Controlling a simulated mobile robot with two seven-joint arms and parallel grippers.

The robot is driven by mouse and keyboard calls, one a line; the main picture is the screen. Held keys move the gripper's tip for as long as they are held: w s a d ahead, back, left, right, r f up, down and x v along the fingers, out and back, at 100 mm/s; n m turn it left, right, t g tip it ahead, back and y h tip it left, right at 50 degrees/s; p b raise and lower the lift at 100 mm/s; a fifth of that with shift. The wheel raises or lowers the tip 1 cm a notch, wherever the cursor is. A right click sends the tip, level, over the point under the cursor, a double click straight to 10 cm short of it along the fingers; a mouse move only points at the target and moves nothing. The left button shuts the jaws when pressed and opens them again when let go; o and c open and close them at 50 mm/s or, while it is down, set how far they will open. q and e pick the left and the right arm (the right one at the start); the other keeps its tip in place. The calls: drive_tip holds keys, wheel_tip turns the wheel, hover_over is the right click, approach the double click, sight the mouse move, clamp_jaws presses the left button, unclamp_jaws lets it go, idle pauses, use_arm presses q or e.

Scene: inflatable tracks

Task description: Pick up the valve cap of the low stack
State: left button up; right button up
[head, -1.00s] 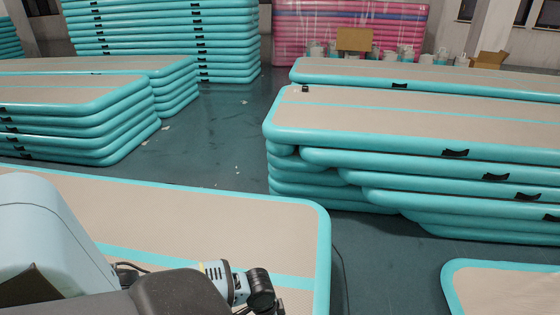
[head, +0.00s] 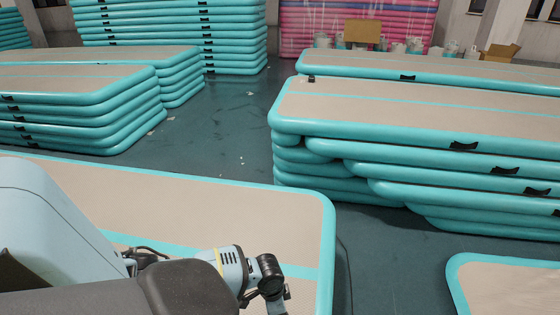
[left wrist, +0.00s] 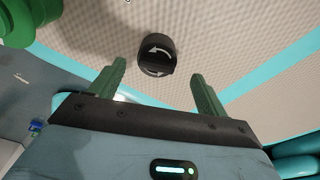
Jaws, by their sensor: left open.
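A round black valve cap (left wrist: 157,54) with white curved arrows sits on a beige textured surface in the left wrist view. My left gripper (left wrist: 157,72) is open. Its two green fingers stand apart on either side of the cap's lower edge in that view, and nothing is held. I cannot tell the height of the fingers above the surface. In the head view my left arm reaches over the low beige mat (head: 200,200) with teal edges; its fingers and the cap are hidden there. My right gripper is not in view.
A teal stack (head: 430,110) stands at the right, with a small black fitting (head: 311,78) on its corner. More teal stacks (head: 75,85) stand at the left and back. A mat corner (head: 510,285) lies at lower right. Dark floor (head: 225,125) is open between stacks.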

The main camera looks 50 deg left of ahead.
use_arm(q)
drive_tip(key=f, duration=0.2)
drive_tip(key=f+b, duration=0.1)
drive_tip(key=f, duration=0.1)
drive_tip(key=shift+w+d, duration=0.2)
drive_tip(key=shift+d, duration=0.15)
drive_tip(key=shift+c, duration=0.3)
drive_tip(key=c, duration=1)
